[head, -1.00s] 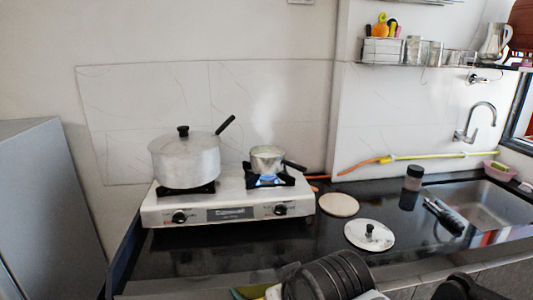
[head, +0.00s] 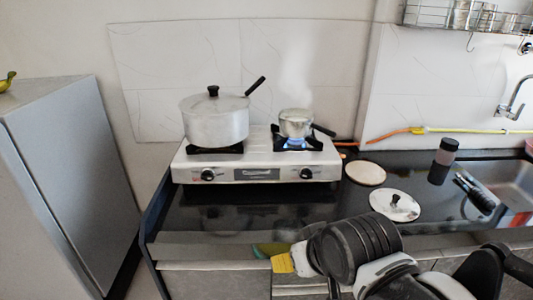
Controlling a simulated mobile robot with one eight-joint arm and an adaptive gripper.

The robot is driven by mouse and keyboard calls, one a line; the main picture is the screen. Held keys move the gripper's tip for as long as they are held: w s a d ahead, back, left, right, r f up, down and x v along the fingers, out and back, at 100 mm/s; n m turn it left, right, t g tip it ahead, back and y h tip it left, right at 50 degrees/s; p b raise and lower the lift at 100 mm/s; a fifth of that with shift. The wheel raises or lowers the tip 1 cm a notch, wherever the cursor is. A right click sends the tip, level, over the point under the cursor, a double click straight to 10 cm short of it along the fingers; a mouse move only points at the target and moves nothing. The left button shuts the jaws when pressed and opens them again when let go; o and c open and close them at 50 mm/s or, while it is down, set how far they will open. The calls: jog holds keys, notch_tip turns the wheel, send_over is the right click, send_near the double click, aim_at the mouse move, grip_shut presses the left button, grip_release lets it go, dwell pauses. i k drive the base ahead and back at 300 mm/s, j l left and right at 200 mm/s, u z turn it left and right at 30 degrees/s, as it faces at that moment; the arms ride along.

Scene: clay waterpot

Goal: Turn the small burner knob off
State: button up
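The small burner knob (head: 306,173) is a dark round knob on the right of the white stove's front panel. The white two-burner stove (head: 187,172) stands on the black counter. A blue flame (head: 295,143) burns under the small pot (head: 296,122) on the right burner, and faint steam shows above the pot. The large burner knob (head: 208,175) is on the left of the panel, below a big lidded pot (head: 215,122). Parts of my arm show at the bottom right, in front of the counter.
A round beige board (head: 365,173), a white lid with a black knob (head: 390,206) and a dark jar (head: 443,161) are on the counter, right of the stove. The sink (head: 518,190) is at the far right. A grey cabinet (head: 75,170) stands at left. The counter before the stove is clear.

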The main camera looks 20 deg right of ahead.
aim_at(305, 173)
jog(key=k+l, duration=0.15)
jog(key=l, duration=0.25)
jog(key=k+l, duration=0.2)
jog(key=l, duration=0.2)
jog(key=k+l, duration=0.15)
jog(key=l, duration=0.25)
jog(key=u, duration=0.05)
